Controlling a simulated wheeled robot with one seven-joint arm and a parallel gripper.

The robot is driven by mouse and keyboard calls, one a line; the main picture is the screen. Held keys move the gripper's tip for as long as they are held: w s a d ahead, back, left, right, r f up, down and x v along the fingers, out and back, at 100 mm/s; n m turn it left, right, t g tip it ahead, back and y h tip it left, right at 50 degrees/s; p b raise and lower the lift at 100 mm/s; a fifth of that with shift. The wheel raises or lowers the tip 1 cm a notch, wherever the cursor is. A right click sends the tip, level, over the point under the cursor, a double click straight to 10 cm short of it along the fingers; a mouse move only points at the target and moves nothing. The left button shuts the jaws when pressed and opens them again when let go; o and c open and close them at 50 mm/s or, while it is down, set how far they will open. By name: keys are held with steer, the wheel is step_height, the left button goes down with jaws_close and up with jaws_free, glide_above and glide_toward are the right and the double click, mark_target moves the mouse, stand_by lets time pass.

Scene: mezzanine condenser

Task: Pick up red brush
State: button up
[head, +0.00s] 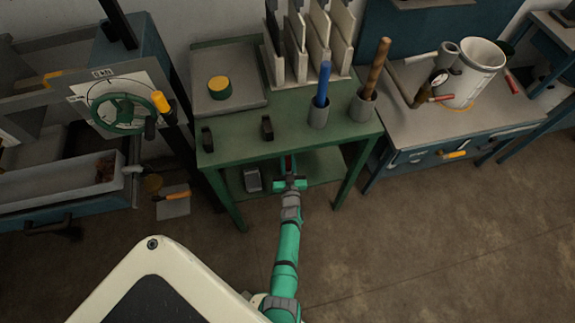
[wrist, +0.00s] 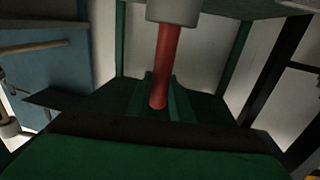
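The red brush (wrist: 166,60) shows in the wrist view as a smooth red handle that comes out of a pale grey cylinder (wrist: 174,10) at the top edge. A sliver of the red brush (head: 290,161) shows at the fingers there. The rest of the brush is hidden.
The green table (head: 240,135) holds a blue handle (head: 323,82) and a brown handle (head: 376,62) in grey cups. Its edge is close above my gripper. A grey box (head: 253,180) lies on the lower shelf (head: 325,166). Open floor (head: 430,230) is to the right.

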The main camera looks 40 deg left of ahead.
jaws_close()
steer(key=shift+r, duration=5)
